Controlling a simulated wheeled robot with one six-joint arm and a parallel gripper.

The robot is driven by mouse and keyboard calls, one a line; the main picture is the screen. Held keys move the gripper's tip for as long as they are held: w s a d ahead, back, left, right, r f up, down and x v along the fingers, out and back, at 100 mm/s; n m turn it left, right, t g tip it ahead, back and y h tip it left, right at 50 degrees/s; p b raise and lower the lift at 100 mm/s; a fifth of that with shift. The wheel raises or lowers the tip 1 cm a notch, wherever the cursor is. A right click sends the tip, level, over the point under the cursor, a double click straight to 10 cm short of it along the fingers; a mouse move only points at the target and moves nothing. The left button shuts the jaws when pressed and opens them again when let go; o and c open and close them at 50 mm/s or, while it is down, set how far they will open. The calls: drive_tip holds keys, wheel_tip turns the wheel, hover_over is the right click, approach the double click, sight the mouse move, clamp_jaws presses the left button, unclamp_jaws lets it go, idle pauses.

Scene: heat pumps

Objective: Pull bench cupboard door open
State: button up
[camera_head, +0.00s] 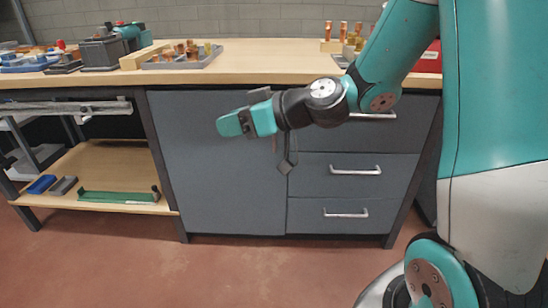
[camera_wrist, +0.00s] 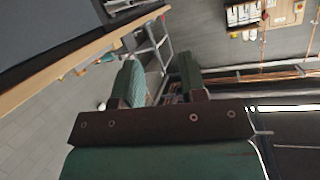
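The bench cupboard door (camera_head: 215,190) is a flat grey-blue panel under the wooden worktop, left of the drawers. It looks shut, flush with the bench front. My gripper (camera_head: 246,122) is in front of the upper part of the door in the head view, pointing left. No door handle can be made out; the gripper and wrist cover part of the door's upper right edge. In the wrist view my gripper's two teal fingers (camera_wrist: 160,78) stand apart with background showing between them, so it is open and empty. Its distance from the door is hard to tell.
Three drawers with bar handles (camera_head: 355,170) are right of the door. An open shelf (camera_head: 110,165) with small items is at left. Trays of fittings (camera_head: 185,57) stand on the worktop (camera_head: 260,62). The red-brown floor (camera_head: 220,270) in front is clear.

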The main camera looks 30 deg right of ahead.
drive_tip(key=w+d+f+m+t+h+b, duration=0.4)
drive_tip(key=d+f, duration=0.4)
drive_tip(key=d, duration=0.4)
drive_tip(key=w+d+f+m+t+h+b, duration=0.2)
drive_tip(key=d+f+m+t+h+b, duration=0.15)
drive_tip(key=d+f+h+b, duration=0.5)
drive_tip(key=y+p, duration=0.3)
drive_tip(key=p, duration=0.6)
hover_over(275, 148)
drive_tip(key=shift+w+f+h, duration=0.2)
drive_tip(key=shift+w+h, duration=0.05)
drive_tip(key=shift+w, duration=0.1)
drive_tip(key=shift+d, duration=0.1)
clamp_jaws()
